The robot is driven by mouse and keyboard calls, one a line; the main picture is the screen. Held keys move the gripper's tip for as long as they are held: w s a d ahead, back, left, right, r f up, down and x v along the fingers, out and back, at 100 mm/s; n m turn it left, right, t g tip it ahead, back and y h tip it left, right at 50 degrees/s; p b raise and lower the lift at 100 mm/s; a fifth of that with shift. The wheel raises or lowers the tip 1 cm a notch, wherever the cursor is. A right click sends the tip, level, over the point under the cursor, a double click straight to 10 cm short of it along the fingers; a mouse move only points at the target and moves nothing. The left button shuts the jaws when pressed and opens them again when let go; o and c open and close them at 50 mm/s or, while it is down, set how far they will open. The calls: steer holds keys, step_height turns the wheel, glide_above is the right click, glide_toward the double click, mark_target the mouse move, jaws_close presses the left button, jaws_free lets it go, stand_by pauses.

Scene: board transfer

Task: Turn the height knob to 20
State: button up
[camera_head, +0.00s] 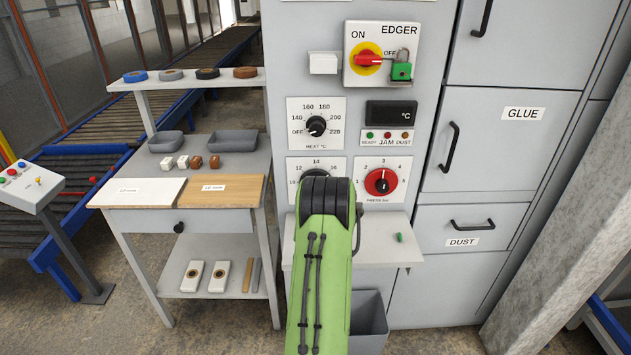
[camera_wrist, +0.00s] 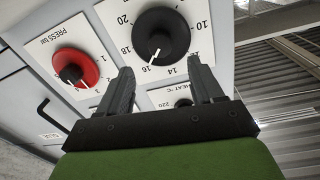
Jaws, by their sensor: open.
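The height knob (camera_wrist: 160,36) is a round black dial with a white mark, on a white plate with a scale from 10 to 20. In the wrist view it appears upside down, and its mark points at about 16. In the head view my green arm covers most of the knob and its plate (camera_head: 297,166). My gripper (camera_wrist: 162,72) is open, its two dark fingers pointing at the panel with the knob between and beyond their tips. The fingers look apart from the knob; the exact gap is unclear. The fingers are hidden in the head view.
The red pressure knob (camera_head: 380,181) is right of the height plate, and the heat knob (camera_head: 316,126) is above it. A small shelf (camera_head: 385,252) with a green item juts out below. A side table (camera_head: 225,222) stands left, and a grey bin (camera_head: 369,322) is below.

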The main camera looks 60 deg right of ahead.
steer(key=p+x, duration=0.4)
steer(key=x, duration=0.4)
steer(key=c, duration=1.1)
